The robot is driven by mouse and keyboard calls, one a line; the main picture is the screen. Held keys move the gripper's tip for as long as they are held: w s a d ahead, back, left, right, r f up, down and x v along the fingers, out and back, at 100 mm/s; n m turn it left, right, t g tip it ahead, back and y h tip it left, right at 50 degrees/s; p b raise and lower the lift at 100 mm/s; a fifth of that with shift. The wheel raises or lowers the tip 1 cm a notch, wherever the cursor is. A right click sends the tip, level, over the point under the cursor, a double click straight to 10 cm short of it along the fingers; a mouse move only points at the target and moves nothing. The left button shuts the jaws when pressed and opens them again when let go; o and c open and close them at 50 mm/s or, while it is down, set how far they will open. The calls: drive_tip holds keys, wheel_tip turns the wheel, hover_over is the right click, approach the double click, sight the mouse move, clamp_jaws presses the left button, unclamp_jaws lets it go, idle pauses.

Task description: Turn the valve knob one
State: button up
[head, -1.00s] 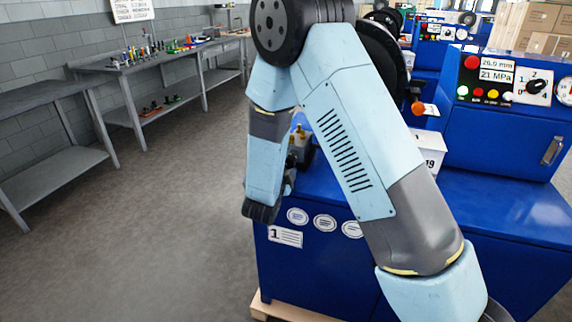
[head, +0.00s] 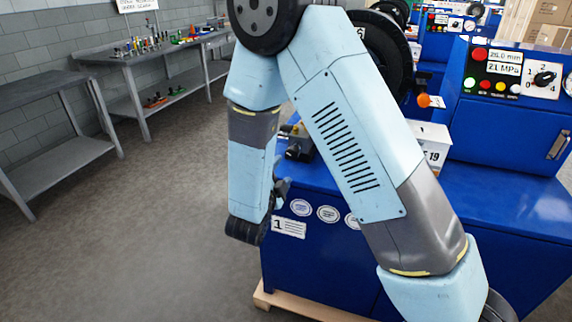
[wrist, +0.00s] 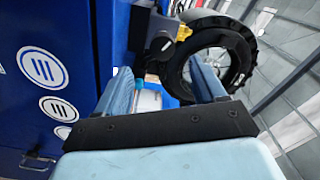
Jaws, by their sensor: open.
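A black rotary knob (head: 544,78) sits on a white numbered plate on the blue control panel at the upper right of the head view. Which knob the task means is not plain from the pictures. My gripper (wrist: 163,82) is open and empty, its two light blue fingers apart in the wrist view. The wrist view shows a dark block with a yellow fitting (wrist: 183,34) beyond the fingers. The gripper is far from the panel knob.
A white box (head: 432,146) stands on the machine, near an orange ball-ended lever (head: 424,100). A large black ring (wrist: 238,60) shows past my fingers. Grey workbenches (head: 130,62) line the left wall. The floor between them and the machine is clear.

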sight(291, 155)
drive_tip(key=shift+v, duration=1.75)
drive_tip(key=w+d+n, duration=0.1)
drive_tip(key=w+n, duration=0.3)
drive_tip(key=w+d+n, duration=0.2)
drive_tip(key=w+n, duration=0.2)
drive_tip(key=w, duration=0.1)
drive_tip(key=w+d+n, duration=0.2)
drive_tip(key=w+n, duration=0.3)
drive_tip(key=shift+d+r, duration=0.2)
drive_tip(key=shift+r, duration=0.05)
drive_tip(key=shift+c, duration=0.2)
